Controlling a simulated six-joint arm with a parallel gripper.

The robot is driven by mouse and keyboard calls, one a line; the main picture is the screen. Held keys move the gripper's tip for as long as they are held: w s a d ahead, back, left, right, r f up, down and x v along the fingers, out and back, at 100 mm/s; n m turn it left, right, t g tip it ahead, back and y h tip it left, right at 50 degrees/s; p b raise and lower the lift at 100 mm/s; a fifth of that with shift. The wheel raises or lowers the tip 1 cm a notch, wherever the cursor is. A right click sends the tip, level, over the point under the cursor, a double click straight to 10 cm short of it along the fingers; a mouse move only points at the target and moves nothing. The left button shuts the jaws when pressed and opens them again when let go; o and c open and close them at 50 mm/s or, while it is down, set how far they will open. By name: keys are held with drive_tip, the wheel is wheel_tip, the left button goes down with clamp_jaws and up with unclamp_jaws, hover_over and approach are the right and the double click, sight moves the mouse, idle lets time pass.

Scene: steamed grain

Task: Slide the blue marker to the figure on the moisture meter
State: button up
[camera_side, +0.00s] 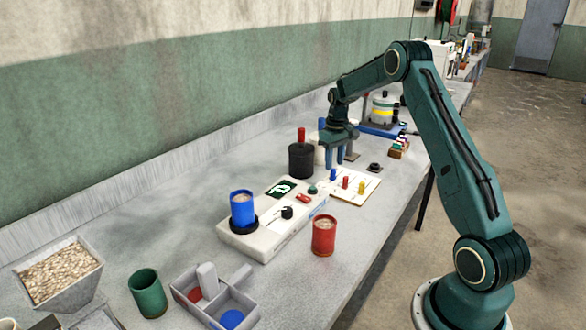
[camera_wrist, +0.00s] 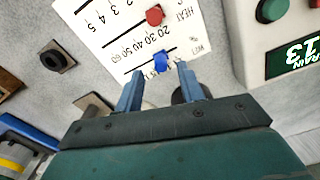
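The blue marker (camera_wrist: 161,62) stands on the white scale board (camera_wrist: 100,20), between and just beyond my fingertips in the wrist view; I cannot tell if they touch it. In the side view the blue marker (camera_side: 333,174) is below my gripper (camera_side: 336,160), on the board's left side. My gripper (camera_wrist: 160,72) is open, one finger on each side of the marker. Printed numbers near the marker are partly hidden by the fingers. The moisture meter (camera_wrist: 262,50) has a dark display (camera_wrist: 301,56) with pale green digits that seem to read 13, tilted and partly cut off.
A red marker (camera_side: 345,182) and a yellow marker (camera_side: 362,187) stand on the same board. A black canister (camera_side: 300,162) is left of my gripper. A blue cup (camera_side: 241,208) sits on the meter base; a red cup (camera_side: 324,238) stands near the bench edge.

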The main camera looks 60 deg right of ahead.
sight(333, 170)
wheel_tip(333, 170, up, 12)
drive_tip(key=shift+f, duration=0.2)
idle(0.5)
drive_tip(key=s+a+r+n+t, duration=0.1)
drive_tip(key=s+a+r, duration=0.25)
drive_tip(key=a, duration=0.35)
drive_tip(key=s+a+r+t+h, duration=0.1)
drive_tip(key=s+a+r, duration=0.1)
drive_tip(key=a+r, duration=0.4)
drive_tip(key=s+a+r+n+t, duration=0.1)
drive_tip(key=s+a+r, duration=0.2)
drive_tip(key=a, duration=0.6)
drive_tip(key=s+a+f+t, duration=0.1)
drive_tip(key=s+a+f, duration=0.1)
drive_tip(key=s+a, duration=0.4)
drive_tip(key=s+a+f+n+t+y, duration=0.1)
drive_tip(key=s+a, duration=0.4)
drive_tip(key=s, duration=0.7)
drive_tip(key=shift+a+f+t, duration=0.3)
drive_tip(key=shift+a+f, duration=0.05)
drive_tip(key=shift+f, duration=0.5)
